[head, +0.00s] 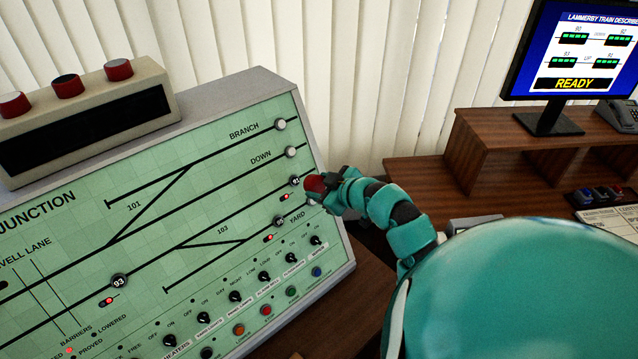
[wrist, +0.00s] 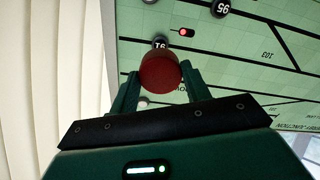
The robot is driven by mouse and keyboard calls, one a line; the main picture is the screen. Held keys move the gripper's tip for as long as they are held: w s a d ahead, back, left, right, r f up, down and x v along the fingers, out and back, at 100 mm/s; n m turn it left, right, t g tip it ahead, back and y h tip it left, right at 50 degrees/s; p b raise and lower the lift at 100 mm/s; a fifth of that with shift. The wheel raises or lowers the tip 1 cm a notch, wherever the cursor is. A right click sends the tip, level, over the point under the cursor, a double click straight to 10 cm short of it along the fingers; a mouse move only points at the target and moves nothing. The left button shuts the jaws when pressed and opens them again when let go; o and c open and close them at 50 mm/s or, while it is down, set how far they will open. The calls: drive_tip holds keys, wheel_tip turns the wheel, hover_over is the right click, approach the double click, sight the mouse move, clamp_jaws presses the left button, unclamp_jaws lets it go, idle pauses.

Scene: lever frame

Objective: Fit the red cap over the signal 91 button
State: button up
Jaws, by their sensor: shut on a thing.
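The red cap (head: 314,184) is held at the tip of my gripper (head: 325,187), just in front of the green panel. In the wrist view the red cap (wrist: 160,74) sits between the two fingers, which are shut on it. The signal 91 button (head: 295,181) is a small dark round knob, just left of the cap in the head view. In the wrist view the 91 button (wrist: 160,43) shows just beyond the cap's upper edge, partly hidden by it. I cannot tell whether the cap touches the button or panel.
Another dark numbered button (head: 280,221) and a lit red lamp (wrist: 186,32) are close by. White knobs (head: 290,151) sit above. A box with several red-topped knobs (head: 67,86) stands on the panel. A monitor (head: 575,50) reading READY stands on the desk at right.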

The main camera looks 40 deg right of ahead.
sight(297, 181)
drive_tip(key=shift+b+x, duration=0.7)
drive_tip(key=shift+x, duration=2.6)
drive_tip(key=shift+b+x, duration=0.95)
drive_tip(key=shift+x, duration=0.15)
drive_tip(key=shift+f+b, duration=0.15)
drive_tip(key=shift+b, duration=0.3)
drive_tip(key=o, duration=1.5)
drive_tip(key=shift+p+v, duration=1)
drive_tip(key=shift+v, duration=3)
